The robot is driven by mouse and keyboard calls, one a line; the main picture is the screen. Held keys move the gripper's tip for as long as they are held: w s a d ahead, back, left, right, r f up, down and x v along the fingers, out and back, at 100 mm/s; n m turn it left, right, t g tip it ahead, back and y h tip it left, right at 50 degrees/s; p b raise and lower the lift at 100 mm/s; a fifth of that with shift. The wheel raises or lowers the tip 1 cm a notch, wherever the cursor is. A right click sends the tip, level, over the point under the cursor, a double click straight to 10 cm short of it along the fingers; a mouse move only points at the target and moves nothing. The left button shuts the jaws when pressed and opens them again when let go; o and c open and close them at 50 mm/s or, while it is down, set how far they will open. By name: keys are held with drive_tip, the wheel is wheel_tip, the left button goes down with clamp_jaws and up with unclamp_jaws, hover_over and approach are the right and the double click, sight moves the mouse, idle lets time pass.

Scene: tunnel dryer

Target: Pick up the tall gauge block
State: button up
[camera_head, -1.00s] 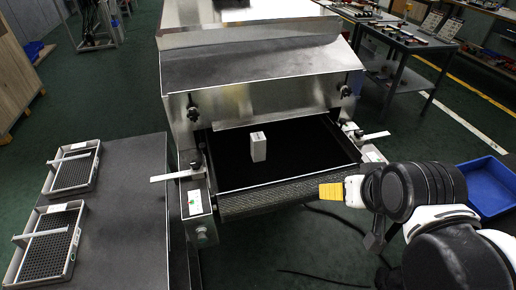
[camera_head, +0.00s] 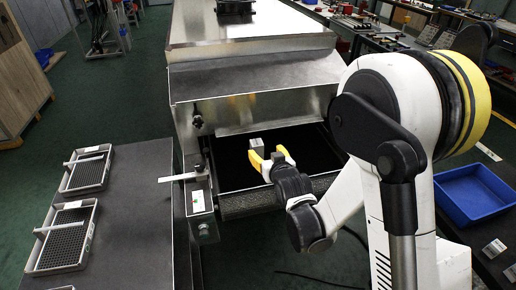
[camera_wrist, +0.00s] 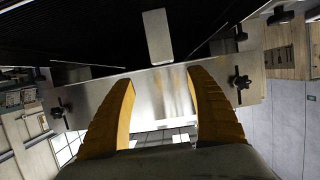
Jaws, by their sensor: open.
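The tall gauge block (camera_head: 257,143) is a small pale grey block standing upright on the black belt (camera_head: 229,176) in the dryer's mouth. My gripper (camera_head: 268,156) has yellow fingers spread apart, close in front of the block; its lower part is hidden behind the fingers in the head view. In the wrist view the block (camera_wrist: 157,36) shows beyond the fingertips of my gripper (camera_wrist: 162,78), roughly lined up with the gap between them. Nothing is between the fingers.
The steel dryer hood (camera_head: 255,80) rises over and behind the belt. A steel bracket (camera_head: 184,177) sticks out at the belt's left side. A blue bin (camera_head: 473,193) lies at right.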

sight(257, 144)
drive_tip(key=b+x, duration=0.1)
drive_tip(key=x, duration=0.2)
drive_tip(key=b+x, duration=0.1)
drive_tip(key=x, duration=0.7)
drive_tip(key=shift+a+f+b, duration=0.2)
drive_tip(key=shift+a+b, duration=0.1)
drive_tip(key=shift+b, duration=0.1)
drive_tip(key=shift+r, duration=0.15)
clamp_jaws()
